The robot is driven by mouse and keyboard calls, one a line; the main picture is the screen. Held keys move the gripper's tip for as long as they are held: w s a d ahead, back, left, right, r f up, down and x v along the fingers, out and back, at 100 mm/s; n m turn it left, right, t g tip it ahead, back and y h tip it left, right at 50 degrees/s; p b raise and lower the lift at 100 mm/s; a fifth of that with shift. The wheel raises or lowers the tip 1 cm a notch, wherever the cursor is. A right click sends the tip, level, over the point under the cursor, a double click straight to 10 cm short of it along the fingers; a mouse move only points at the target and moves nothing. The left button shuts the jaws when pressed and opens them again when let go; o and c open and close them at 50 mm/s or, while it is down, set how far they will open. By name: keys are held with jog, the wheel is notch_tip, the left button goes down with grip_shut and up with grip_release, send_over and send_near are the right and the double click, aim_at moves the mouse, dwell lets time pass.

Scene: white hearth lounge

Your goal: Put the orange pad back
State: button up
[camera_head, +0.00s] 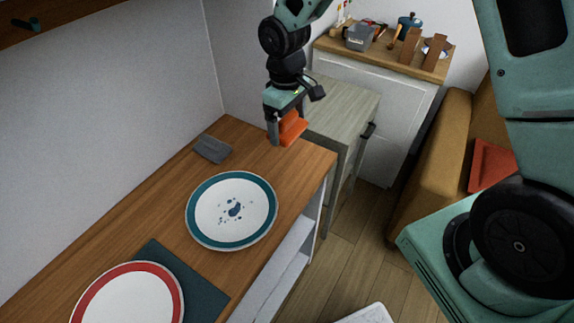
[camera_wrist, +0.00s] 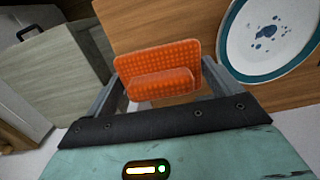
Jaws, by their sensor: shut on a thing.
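The orange pad (camera_head: 292,127) is in my gripper (camera_head: 284,132), near the far right corner of the wooden counter (camera_head: 262,149) in the head view. In the wrist view the orange pad (camera_wrist: 158,62) has a dotted flat face and a raised grip, and it lies between the two fingers of my gripper (camera_wrist: 160,88). My gripper is shut on it. I cannot tell whether the pad touches the counter top or hangs just above it.
A grey pad (camera_head: 212,148) lies by the wall. A blue-rimmed plate (camera_head: 270,206) is nearer, then a red-rimmed plate (camera_head: 177,290) on a dark mat (camera_head: 209,297). A grey-green cabinet (camera_head: 345,104) stands beyond the counter. Bare wood surrounds the grey pad.

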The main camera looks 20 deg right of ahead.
aim_at(286, 160)
jog(key=shift+a+f, duration=0.25)
jog(key=shift+f, duration=0.15)
notch_tip(286, 160, down, 9)
jog(key=shift+r+p, duration=0.2)
jog(key=shift+p, duration=0.35)
jog(key=shift+f, duration=0.1)
jog(key=o, duration=0.7)
jog(key=shift+o, duration=0.3)
